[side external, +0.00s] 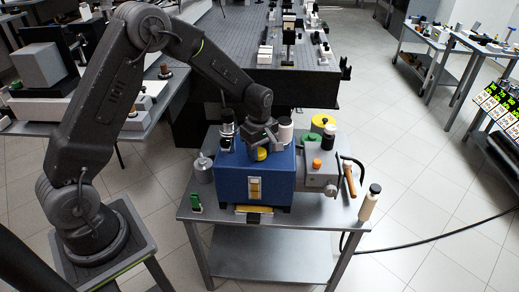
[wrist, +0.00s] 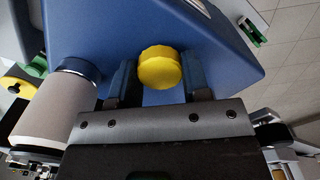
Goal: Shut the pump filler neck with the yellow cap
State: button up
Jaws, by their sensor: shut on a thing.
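The yellow cap (side external: 261,154) is a round, ridged cap at the top of the blue box (side external: 235,174), which looks like the pump body. In the wrist view the cap (wrist: 160,67) sits between the two fingers of my gripper (wrist: 158,82), which is shut on it. The blue surface (wrist: 110,30) fills the background just beyond. In the side view my gripper (side external: 261,146) points down over the box. The filler neck does not show; the cap or gripper may hide it. I cannot tell whether the cap touches a neck.
A pale cylinder (side external: 286,131) stands close beside my gripper and shows large in the wrist view (wrist: 50,115). A grey unit with an orange knob (side external: 317,164) adjoins the box. A grey canister (side external: 203,168) and a green item (side external: 196,202) stand at the left of the table (side external: 310,212).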

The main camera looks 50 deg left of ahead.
jog(key=shift+r, duration=0.15)
jog(key=m, duration=0.5)
jog(key=shift+r, duration=0.1)
dwell(0.3)
jog(key=shift+m, duration=1.7)
grip_shut()
jog(key=o, duration=1.4)
grip_release()
jog(key=shift+c, duration=0.2)
notch_tip(320, 180, up, 18)
jog(key=shift+f, duration=0.2)
